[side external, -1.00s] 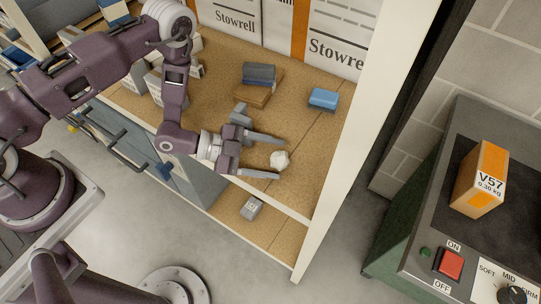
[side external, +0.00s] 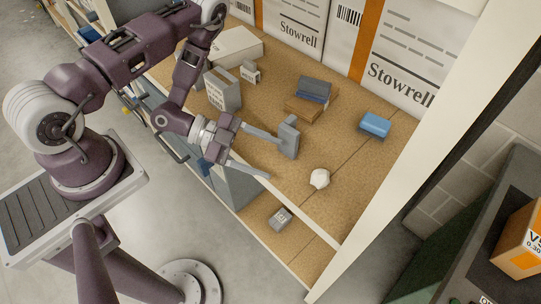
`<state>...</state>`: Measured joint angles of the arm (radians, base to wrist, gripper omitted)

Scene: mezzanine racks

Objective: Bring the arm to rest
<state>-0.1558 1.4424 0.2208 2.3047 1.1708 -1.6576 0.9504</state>
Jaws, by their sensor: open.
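My gripper (side external: 275,160) is open and empty, over the front part of the brown shelf board (side external: 345,150). Its two fingers point right, toward a small white lump (side external: 320,178) that lies on the board a short way beyond the tips. An upright grey block (side external: 289,137) stands by the upper fingertip; I cannot tell whether they touch. My arm reaches to the gripper from its mount at the left.
A blue box (side external: 375,125), a dark book-like stack (side external: 314,90) and pale boxes (side external: 236,46) stand on the board. A pale upright post (side external: 420,140) rises at right. A small grey box (side external: 280,217) lies on the lower shelf. An orange-brown carton (side external: 521,243) is at far right.

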